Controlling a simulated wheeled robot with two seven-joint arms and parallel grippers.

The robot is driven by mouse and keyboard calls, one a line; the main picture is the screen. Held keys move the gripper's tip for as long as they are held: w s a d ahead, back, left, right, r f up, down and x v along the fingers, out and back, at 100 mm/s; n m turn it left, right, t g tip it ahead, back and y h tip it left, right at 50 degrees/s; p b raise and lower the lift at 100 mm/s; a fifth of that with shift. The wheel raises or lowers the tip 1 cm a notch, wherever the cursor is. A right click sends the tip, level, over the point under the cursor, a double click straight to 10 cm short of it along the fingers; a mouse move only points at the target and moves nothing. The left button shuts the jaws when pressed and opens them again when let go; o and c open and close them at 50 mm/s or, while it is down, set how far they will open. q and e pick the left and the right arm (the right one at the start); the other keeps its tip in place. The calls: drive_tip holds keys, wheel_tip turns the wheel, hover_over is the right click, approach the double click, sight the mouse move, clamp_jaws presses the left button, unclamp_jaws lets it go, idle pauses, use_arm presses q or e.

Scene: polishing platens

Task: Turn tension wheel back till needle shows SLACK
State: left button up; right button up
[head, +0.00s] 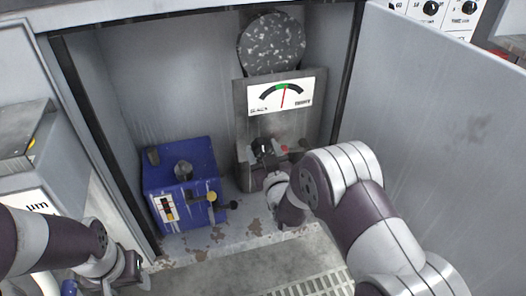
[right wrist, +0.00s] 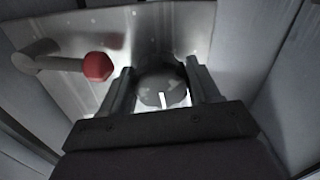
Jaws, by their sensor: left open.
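The gauge (head: 282,97) stands on a grey metal unit at the back of the cabinet. Its needle is near upright, in the green middle, between the SLACK side on the left and the opposite end. The tension wheel, a round grey knob (right wrist: 162,88) with a white mark, lies between the fingers of my right gripper (right wrist: 162,82) in the right wrist view. Whether both fingers press on it is unclear. My left gripper (head: 130,276) is open and empty at lower left.
A red-tipped lever (right wrist: 97,67) sticks out beside the knob. A blue box (head: 182,180) with levers stands left of the unit. A dark speckled disc (head: 271,43) is above the gauge. A grey door panel (head: 450,130) bounds the right side. A floor grating (head: 318,287) lies in front.

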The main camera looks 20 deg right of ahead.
drive_tip(key=n+p, duration=0.2)
drive_tip(key=n, duration=0.2)
drive_tip(key=shift+r+n, duration=0.1)
drive_tip(key=shift+n, duration=0.2)
drive_tip(key=shift+d+n+p, duration=0.1)
drive_tip(key=shift+n+p, duration=0.45)
drive_tip(key=shift+n, duration=0.95)
drive_tip(key=o, duration=0.7)
drive_tip(key=shift+s, duration=0.1)
